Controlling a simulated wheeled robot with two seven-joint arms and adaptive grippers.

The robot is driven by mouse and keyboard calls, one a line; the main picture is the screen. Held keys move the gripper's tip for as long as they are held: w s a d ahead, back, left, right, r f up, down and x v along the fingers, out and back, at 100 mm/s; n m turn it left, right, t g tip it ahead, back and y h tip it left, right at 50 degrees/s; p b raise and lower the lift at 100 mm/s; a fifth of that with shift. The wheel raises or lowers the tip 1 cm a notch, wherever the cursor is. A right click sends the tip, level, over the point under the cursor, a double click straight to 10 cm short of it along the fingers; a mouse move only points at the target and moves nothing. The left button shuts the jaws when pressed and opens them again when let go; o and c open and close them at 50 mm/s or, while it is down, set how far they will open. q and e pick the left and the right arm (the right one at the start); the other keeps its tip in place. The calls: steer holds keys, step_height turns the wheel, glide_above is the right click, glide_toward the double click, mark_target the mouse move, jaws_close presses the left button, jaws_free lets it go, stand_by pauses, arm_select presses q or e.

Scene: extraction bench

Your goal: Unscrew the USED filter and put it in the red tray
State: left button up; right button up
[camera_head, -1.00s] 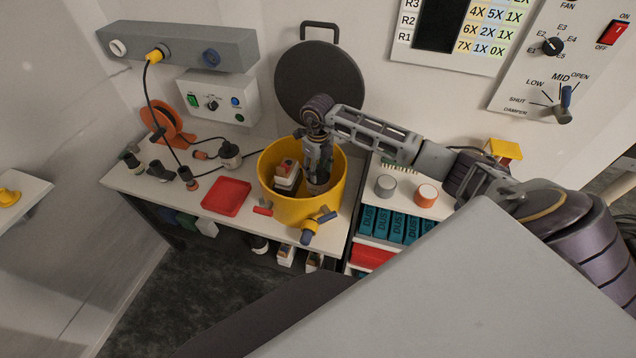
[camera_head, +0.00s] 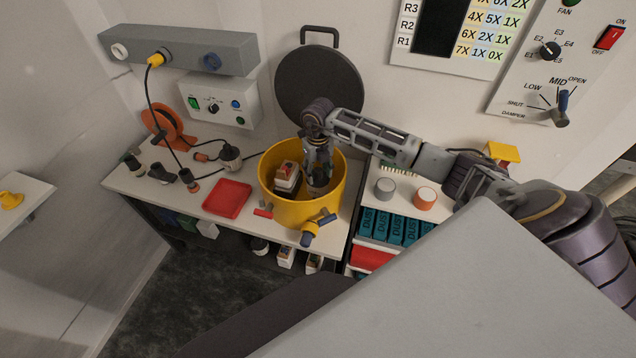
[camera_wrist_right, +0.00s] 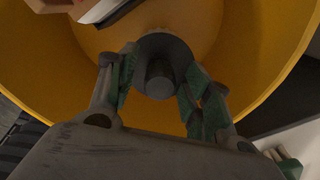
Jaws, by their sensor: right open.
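My right gripper (camera_head: 318,160) reaches down into the yellow bucket (camera_head: 292,213). In the right wrist view its open fingers (camera_wrist_right: 158,78) stand on both sides of a dark grey round part with a central knob (camera_wrist_right: 160,78), which looks like the filter. The part also shows in the head view (camera_head: 318,183). I cannot tell whether the fingers touch it, and no USED label is readable. The red tray (camera_head: 227,198) lies empty on the bench, left of the bucket. My left gripper is out of view.
A box-like block with a red top (camera_head: 286,177) sits inside the bucket, left of my gripper. A round dark lid (camera_head: 320,82) leans behind. Grey (camera_head: 385,187) and orange (camera_head: 425,198) cylinders stand right.

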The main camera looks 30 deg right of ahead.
steer(key=shift+m+p, duration=0.65)
steer(key=shift+m, duration=2.15)
steer(key=shift+m+p, duration=0.6)
steer(key=shift+m, duration=0.8)
steer(key=shift+m+p, duration=0.55)
steer(key=shift+m, duration=0.95)
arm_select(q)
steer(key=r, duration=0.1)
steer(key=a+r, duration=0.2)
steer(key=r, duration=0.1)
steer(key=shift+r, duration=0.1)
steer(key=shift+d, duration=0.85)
arm_select(e)
jaws_close()
